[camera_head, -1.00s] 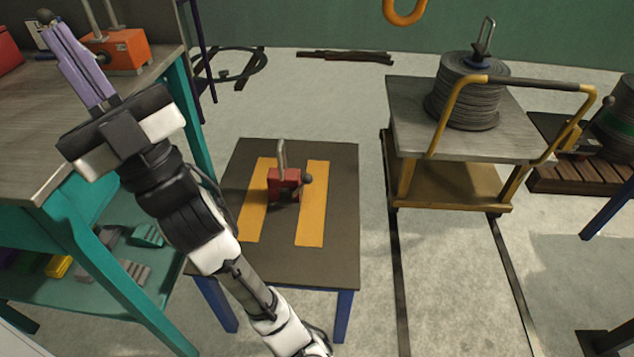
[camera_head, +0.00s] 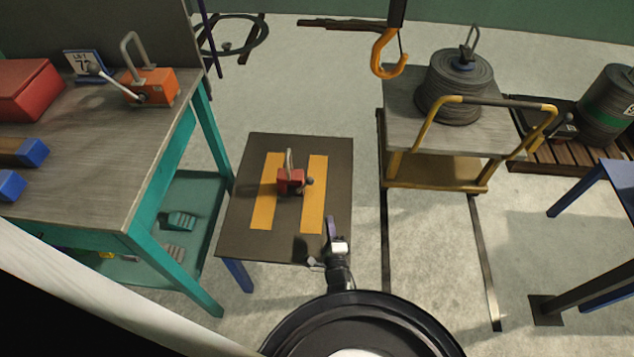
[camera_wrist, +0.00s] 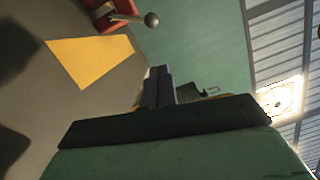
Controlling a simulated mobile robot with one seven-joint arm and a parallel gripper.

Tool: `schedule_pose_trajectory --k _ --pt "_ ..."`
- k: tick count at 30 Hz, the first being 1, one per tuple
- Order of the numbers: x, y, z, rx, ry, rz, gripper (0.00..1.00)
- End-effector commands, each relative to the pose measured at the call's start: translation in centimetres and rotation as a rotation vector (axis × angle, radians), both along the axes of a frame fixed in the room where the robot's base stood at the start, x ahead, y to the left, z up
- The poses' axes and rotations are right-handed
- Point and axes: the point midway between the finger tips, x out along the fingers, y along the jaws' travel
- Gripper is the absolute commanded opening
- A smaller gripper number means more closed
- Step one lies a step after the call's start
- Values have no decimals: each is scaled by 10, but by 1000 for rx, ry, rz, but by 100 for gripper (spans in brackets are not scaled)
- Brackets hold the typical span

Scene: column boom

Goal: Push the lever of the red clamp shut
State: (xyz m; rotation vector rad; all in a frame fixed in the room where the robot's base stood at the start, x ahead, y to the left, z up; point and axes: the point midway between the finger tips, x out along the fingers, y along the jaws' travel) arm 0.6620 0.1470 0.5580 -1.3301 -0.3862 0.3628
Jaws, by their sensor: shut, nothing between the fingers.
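The red clamp (camera_head: 289,184) sits on the small dark-topped table, between two yellow strips. Its grey loop stands upright, and its lever ends in a dark round knob (camera_head: 309,181) sticking out to the right. My gripper (camera_head: 330,222) is shut and empty, near the right front edge of that table, in front of and right of the clamp. In the wrist view the shut fingers (camera_wrist: 158,84) show at the middle. Part of the red clamp (camera_wrist: 100,14) and its lever knob (camera_wrist: 151,19) show at the upper left, apart from the fingers.
The small table (camera_head: 235,222) is otherwise clear. An orange clamp (camera_head: 152,88) with a long lever stands on the workbench (camera_head: 110,140) at left. An orange hook (camera_head: 386,58) hangs behind. A cart (camera_head: 400,118) with a cable coil (camera_head: 455,90) stands at right.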

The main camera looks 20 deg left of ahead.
Motion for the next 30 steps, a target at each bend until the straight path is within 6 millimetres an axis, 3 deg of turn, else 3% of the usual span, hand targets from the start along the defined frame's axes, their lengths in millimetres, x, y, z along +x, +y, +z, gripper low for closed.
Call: schedule_pose_trajectory --k 4,15,20,30 --pt "-7 -7 -9 20 33 -2 0" --pt "-1 -3 -9 21 28 -1 0" --pt "21 8 -9 22 25 -1 0" --pt "87 43 -8 20 24 -1 0"
